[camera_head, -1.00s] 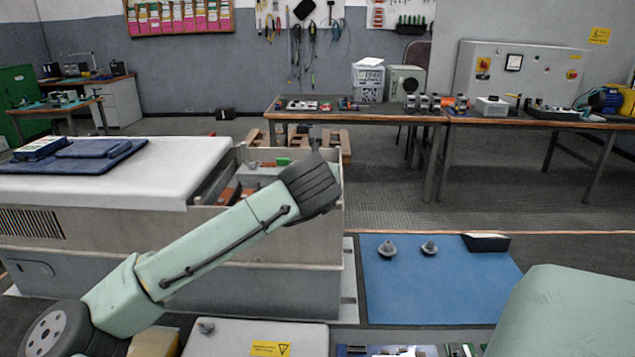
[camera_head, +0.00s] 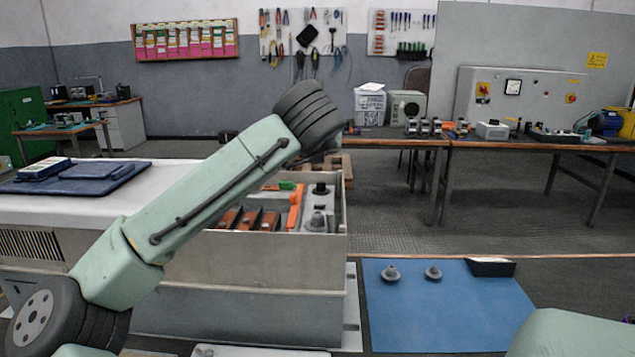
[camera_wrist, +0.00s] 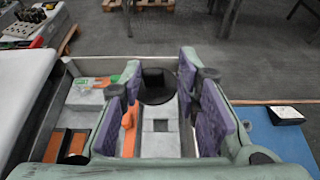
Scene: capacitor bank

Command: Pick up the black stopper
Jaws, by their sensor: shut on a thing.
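In the wrist view the black stopper (camera_wrist: 156,87), a dark round piece, sits between the purple pads of my gripper (camera_wrist: 158,90), which is shut on it. It is held above the open grey cabinet (camera_wrist: 72,68). In the head view the fingers are mostly hidden behind my black wrist. A small black knob (camera_head: 320,189) shows below the wrist, inside the cabinet; I cannot tell whether it is the same piece. A grey cone-shaped piece (camera_head: 317,221) stands in front of that knob.
The cabinet holds orange-brown blocks (camera_head: 250,219) and an orange bar (camera_head: 295,205). Its walls rise around them. Much of the mat is clear.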

